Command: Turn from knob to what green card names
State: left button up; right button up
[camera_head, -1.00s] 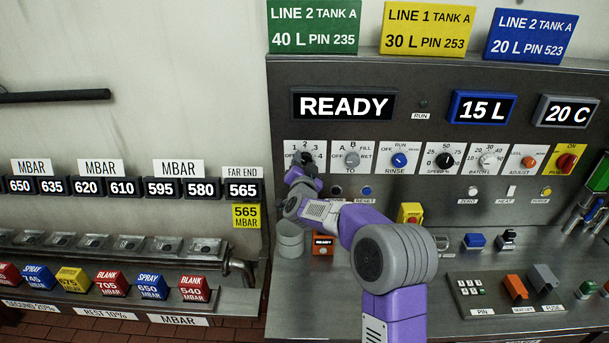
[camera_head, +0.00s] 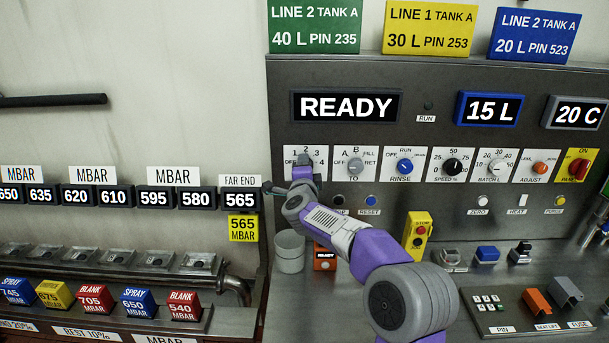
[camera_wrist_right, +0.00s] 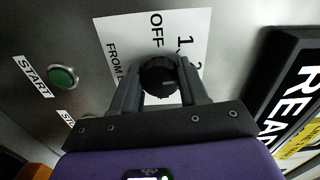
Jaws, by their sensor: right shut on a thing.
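The green card (camera_head: 315,25) stands on top of the panel at the back and reads LINE 2 TANK A, 40 L, PIN 235. The from knob is a dark round knob (camera_wrist_right: 158,77) on a white plate (camera_head: 291,153) marked OFF, 1, 2, 3, 4. My right gripper (camera_wrist_right: 160,90) is shut on this knob, one finger on each side. In the head view the right gripper (camera_head: 304,165) covers most of the knob, and where its pointer stands cannot be told. My left gripper is in neither current view.
The to knob (camera_head: 355,166) is just right of my gripper. A READY display (camera_head: 346,107) is above. A green START button (camera_wrist_right: 63,77) shows in the wrist view. A grey cup (camera_head: 289,252) and yellow stop box (camera_head: 418,232) stand below.

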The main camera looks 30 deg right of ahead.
jog(key=shift+m+b, duration=0.3)
jog(key=shift+m, duration=0.3)
jog(key=o, duration=1.1)
jog(key=shift+c, duration=0.2)
jog(key=v, duration=0.7)
jog(key=shift+s, duration=0.3)
jog(key=shift+a, duration=0.15)
